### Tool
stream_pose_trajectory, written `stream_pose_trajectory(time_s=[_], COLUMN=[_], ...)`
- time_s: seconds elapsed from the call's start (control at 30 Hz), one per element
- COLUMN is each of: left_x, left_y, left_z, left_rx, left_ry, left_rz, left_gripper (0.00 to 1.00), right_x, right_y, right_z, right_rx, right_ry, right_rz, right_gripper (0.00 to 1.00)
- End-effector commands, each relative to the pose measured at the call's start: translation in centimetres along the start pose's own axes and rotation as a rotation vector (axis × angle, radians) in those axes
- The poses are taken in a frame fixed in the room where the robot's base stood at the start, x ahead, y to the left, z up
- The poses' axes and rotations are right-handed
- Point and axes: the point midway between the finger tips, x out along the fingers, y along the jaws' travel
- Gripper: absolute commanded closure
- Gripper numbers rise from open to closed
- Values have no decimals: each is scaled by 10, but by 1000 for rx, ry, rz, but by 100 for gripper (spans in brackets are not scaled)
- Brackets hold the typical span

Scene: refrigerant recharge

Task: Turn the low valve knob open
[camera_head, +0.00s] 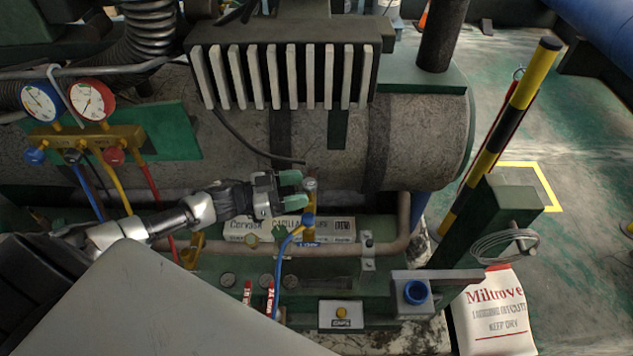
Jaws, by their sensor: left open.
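My left gripper (296,189) reaches in from the left with its green-tipped fingers apart. Its fingertips are just left of a small round silver knob (311,184) on top of an upright brass valve fitting (309,210). In this view the fingers seem to straddle the knob's height; I cannot tell whether they touch it. A blue hose (281,258) joins the fitting at a blue coupling (308,221). At the left, a brass gauge manifold (88,137) carries a blue knob (36,156), a dark knob (72,156) and a red knob (114,156). My right gripper is out of view.
A large grey tank (415,140) and a finned block (290,40) stand behind the gripper. A pipe (337,249) runs below. A yellow-black post (500,125), a green post (492,225) and a white sack (494,320) are at right. Open floor lies beyond.

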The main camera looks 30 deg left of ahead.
Motion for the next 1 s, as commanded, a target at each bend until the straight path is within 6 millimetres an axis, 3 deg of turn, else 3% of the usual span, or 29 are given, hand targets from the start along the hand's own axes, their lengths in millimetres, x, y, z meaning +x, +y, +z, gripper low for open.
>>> stream_pose_trajectory(time_s=[0.1,0.3,0.67,1.0], left_x=[22,43,48,48], left_y=[0,0,0,0], left_z=[-2,0,1,1], left_rx=[1,0,1,0], left_ry=[3,-1,-1,-2], left_rz=[0,-1,-1,-2], left_gripper=[39,39,39,88], right_x=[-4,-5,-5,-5], right_y=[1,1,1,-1], right_z=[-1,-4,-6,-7], right_rx=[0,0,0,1], right_ry=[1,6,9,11], right_rz=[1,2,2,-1], right_gripper=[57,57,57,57])
